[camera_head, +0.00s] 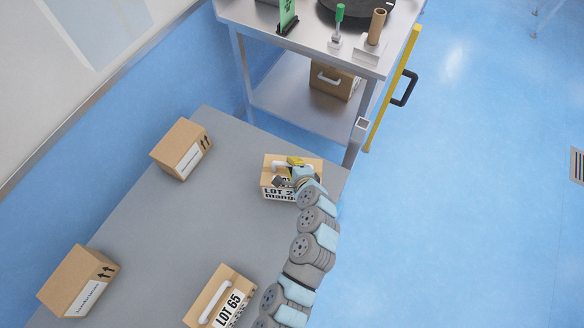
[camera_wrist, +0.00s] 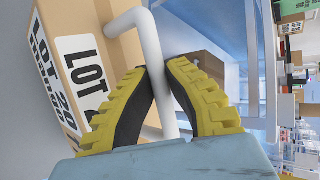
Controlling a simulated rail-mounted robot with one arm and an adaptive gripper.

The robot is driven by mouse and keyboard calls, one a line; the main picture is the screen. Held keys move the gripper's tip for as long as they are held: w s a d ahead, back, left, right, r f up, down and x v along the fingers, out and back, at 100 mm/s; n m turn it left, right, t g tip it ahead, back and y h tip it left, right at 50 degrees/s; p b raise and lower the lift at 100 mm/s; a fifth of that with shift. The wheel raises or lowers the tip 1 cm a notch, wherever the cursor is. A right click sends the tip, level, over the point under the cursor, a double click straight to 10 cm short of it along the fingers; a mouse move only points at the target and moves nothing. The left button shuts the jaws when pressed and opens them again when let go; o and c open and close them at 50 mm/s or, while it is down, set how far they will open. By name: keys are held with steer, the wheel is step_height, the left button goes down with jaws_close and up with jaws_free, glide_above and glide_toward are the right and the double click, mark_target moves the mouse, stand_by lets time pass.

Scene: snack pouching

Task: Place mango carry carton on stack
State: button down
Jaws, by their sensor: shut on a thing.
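The mango carry carton (camera_head: 272,189) stands on the grey table near its far right corner in the head view. It is tan with a white label reading "LOT 2…" and "mang…", partly hidden by my arm. In the wrist view the carton (camera_wrist: 88,18) fills the upper left, with its white tube handle (camera_wrist: 150,48) running between my fingers. My gripper (camera_wrist: 167,85) has yellow ribbed fingers and is shut on that handle. In the head view my gripper (camera_head: 296,163) is over the carton's top. I cannot tell whether the carton is touching the table. No clear stack of cartons shows.
Another handled carton marked LOT 65 (camera_head: 222,300) is at the table's (camera_head: 225,150) near edge. A steel cart (camera_head: 290,100) with a lower-shelf carton (camera_head: 333,79) stands beyond. The table's middle is clear.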

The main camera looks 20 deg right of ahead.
steer(key=shift+w+d+f, duration=0.15)
steer(key=shift+w+f, duration=0.3)
steer(key=shift+f, duration=0.1)
step_height(320, 180, down, 3)
steer(key=shift+s+b, duration=0.1)
steer(key=shift+b, duration=0.25)
steer(key=c, duration=1.2)
jaws_free()
steer(key=shift+r, duration=0.1)
steer(key=shift+p+v, duration=0.3)
steer(key=shift+v, duration=5.6)
